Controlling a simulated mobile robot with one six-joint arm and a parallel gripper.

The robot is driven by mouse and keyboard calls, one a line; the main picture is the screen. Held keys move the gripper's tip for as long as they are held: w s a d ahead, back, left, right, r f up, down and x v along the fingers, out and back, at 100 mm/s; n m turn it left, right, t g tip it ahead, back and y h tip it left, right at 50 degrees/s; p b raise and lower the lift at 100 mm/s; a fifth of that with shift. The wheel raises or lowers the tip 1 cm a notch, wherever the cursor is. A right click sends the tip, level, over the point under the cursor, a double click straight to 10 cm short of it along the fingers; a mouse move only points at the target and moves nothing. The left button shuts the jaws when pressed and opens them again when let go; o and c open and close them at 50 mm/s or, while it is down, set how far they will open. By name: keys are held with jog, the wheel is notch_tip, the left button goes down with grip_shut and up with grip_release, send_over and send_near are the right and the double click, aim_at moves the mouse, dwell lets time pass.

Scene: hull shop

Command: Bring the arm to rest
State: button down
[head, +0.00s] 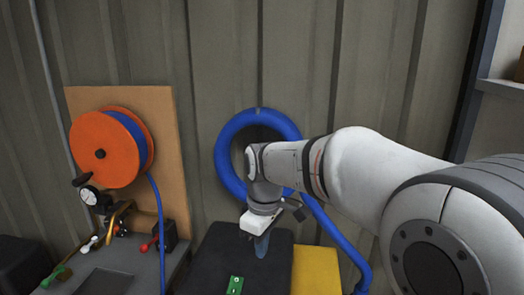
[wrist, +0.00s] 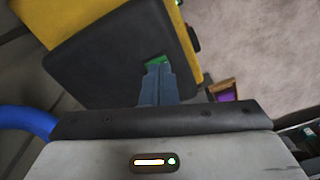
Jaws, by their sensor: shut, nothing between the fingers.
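My arm reaches in from the right in the head view, bent at the elbow and pointing down at the wrist. My gripper (head: 262,246) hangs above the dark top of a yellow and black box (head: 210,262). In the wrist view, the fingers of my gripper (wrist: 158,70) are together with nothing between them. Their tips appear over the box's black top (wrist: 95,60), near a small green patch (wrist: 157,60). I cannot tell whether the tips touch the top.
A blue hose coil (head: 228,172) hangs on the corrugated wall behind my wrist. An orange reel (head: 90,150) on a brown board stands at left, above a grey bench (head: 145,265) with valves and handles. A yellow surface (head: 316,270) is right of the black top.

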jog(key=s+d+f+m+t, duration=0.2)
jog(key=s+d+m+t, duration=0.1)
jog(key=s+d+m, duration=0.9)
jog(key=shift+s+d+f, duration=0.25)
jog(key=shift+s+d, duration=1.7)
jog(key=shift+s, duration=0.05)
